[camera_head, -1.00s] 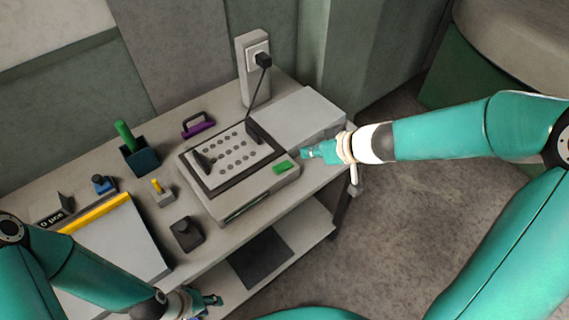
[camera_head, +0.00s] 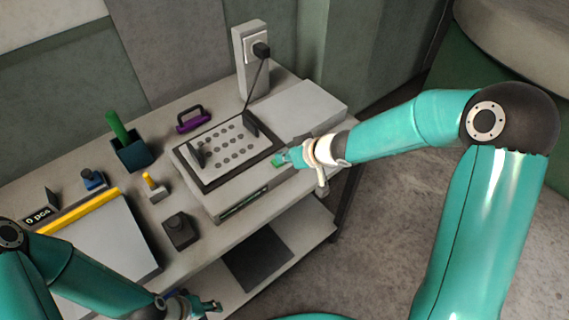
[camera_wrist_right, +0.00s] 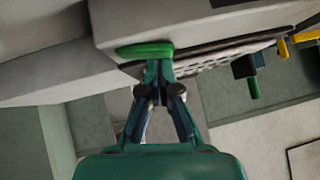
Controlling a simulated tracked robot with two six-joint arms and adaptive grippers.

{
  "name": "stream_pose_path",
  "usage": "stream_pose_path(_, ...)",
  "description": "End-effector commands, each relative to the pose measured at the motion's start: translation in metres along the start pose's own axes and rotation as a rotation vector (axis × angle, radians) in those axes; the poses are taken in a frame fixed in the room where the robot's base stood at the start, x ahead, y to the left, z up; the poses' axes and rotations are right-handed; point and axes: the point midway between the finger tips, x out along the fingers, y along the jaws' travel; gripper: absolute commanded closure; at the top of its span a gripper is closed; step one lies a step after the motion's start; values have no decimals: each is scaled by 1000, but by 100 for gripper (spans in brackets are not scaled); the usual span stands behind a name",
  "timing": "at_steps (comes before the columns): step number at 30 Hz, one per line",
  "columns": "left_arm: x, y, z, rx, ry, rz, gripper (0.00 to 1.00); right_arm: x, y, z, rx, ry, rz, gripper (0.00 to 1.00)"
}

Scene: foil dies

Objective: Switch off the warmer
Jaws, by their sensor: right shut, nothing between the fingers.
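The warmer (camera_head: 222,196) is a pale grey box on the bench with a dark-framed, perforated top plate. A green switch (camera_head: 275,163) sits at its right front corner and also shows in the right wrist view (camera_wrist_right: 140,50). My right gripper (camera_head: 283,160) is shut and empty, with its tips at the green switch and partly hiding it. In the right wrist view the right gripper (camera_wrist_right: 158,66) tips appear to touch the switch's edge; I cannot tell whether it is pressed. My left gripper (camera_head: 208,305) is low at the bottom, in front of the bench.
A plug (camera_head: 261,50) sits in the wall socket, its cable running down behind the warmer.

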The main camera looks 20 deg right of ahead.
Motion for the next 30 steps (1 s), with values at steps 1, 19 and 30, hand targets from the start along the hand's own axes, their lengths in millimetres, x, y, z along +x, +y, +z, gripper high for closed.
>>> stream_pose_path(1, 4, -1, 0, 0, 0, 0, 60, 3, 0, 3, 0, 0, 0, 100)
stream_pose_path(19, 20, -7, 0, 0, 1, 0, 60, 8, 0, 7, -19, 3, 18, 100)
stream_pose_path(30, 32, -12, 0, 0, 1, 0, 60, 8, 0, 8, -46, -2, 50, 100)
